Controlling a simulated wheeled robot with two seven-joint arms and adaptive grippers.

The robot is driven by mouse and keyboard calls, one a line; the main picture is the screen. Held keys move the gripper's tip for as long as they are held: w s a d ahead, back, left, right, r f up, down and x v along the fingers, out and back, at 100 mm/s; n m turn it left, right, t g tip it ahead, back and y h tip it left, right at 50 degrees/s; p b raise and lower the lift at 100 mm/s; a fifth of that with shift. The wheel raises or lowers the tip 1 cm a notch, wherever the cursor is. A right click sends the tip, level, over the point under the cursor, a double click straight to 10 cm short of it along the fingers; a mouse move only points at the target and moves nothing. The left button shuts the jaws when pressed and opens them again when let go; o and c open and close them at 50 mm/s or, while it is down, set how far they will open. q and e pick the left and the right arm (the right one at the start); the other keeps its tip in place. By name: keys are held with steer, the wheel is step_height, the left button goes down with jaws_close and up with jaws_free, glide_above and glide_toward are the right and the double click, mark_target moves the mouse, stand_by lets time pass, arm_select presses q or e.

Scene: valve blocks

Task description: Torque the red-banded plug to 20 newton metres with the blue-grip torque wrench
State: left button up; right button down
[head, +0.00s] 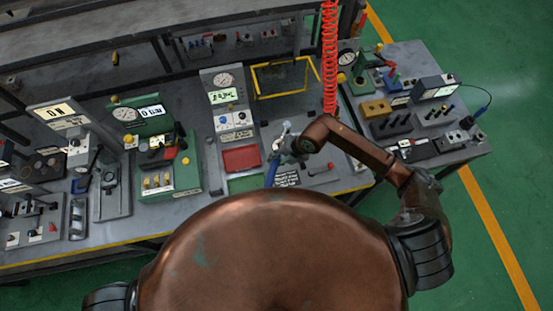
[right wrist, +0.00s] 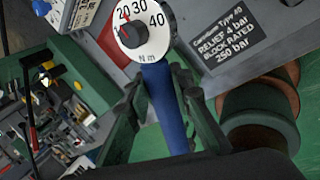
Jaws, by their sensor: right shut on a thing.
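My right gripper (head: 284,146) is over the front middle of the bench. In the right wrist view its green fingers (right wrist: 160,110) are shut on the blue grip of the torque wrench (right wrist: 165,105). The wrench carries a round white dial (right wrist: 152,14) marked 20, 30, 40 and N m, with a small red mark by the dark knob near 20. In the head view the blue grip (head: 272,171) points toward me, below the gripper. The red-banded plug cannot be made out; the gripper and wrench may cover it. My left gripper is not in view.
A placard (right wrist: 235,45) reads relief 4 bar, block rated 250 bar. A red coiled hose (head: 330,60) hangs just behind the right arm. A red tray (head: 241,158) and a green gauge station (head: 160,150) stand left. A yellow-rimmed bin (head: 284,95) is behind.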

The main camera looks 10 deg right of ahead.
steer(key=shift+r, duration=0.1)
steer(key=shift+s+a, duration=0.1)
steer(key=shift+s, duration=0.1)
steer(key=shift+f+b, duration=1.5)
steer(key=shift+f, duration=0.85)
steer(key=shift+p, duration=0.3)
steer(key=shift+f+b, duration=0.85)
steer(key=shift+f, duration=0.45)
steer(key=shift+a, duration=0.1)
steer(key=shift+w+a+m+t+p, duration=0.5)
steer(key=shift+w+a+m+p, duration=0.2)
steer(key=shift+a+m+p, duration=0.35)
